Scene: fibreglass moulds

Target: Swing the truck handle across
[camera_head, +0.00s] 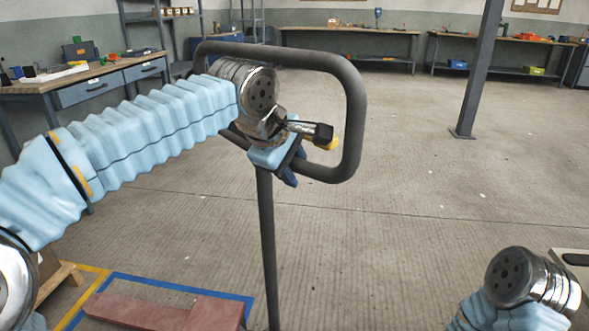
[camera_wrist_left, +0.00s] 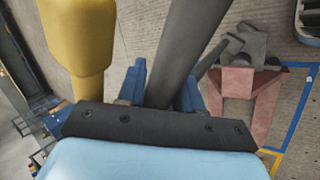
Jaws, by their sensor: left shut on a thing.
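My left gripper (camera_head: 289,174) is at the lower part of the loop, near the top of the pole. Its blue fingers lie on both sides of the bar and are shut on it. The wrist partly hides the loop's left side. The red truck body (camera_head: 170,312) is low in the head view and also shows in the wrist view (camera_wrist_left: 238,82). My right gripper is out of view.
Blue and yellow floor tape (camera_head: 180,287) runs beside the truck. A workbench (camera_head: 95,78) stands at the left, and more benches (camera_head: 350,45) line the back wall. A grey post (camera_head: 480,70) stands at the back right.

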